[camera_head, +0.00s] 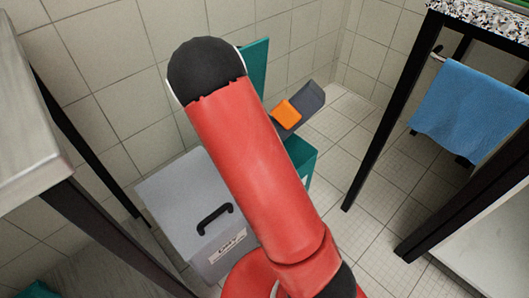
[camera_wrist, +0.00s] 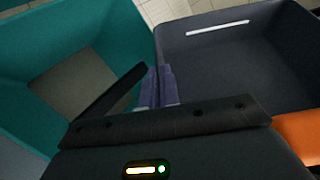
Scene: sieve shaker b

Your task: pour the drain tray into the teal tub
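The dark grey drain tray (camera_wrist: 240,62) fills the right of the wrist view; a white strip shows on its far inner wall. The visible part of its inside looks bare. In the head view the tray (camera_head: 311,97) sits tilted beside an orange piece (camera_head: 287,113). The teal tub (camera_wrist: 30,65) is open at the left of the wrist view, with a grey-brown floor inside. In the head view the tub (camera_head: 303,158) is partly behind my arm. My gripper (camera_wrist: 158,86) has its fingers close together on the tray's left wall, next to the tub. The arm hides the gripper in the head view.
A grey box with a black handle (camera_head: 162,200) stands left of my arm. A teal panel (camera_head: 259,65) stands upright by the tiled wall. A black-legged table with a blue towel (camera_head: 475,105) is at right, a bench (camera_head: 30,125) at left. Tiled floor between is clear.

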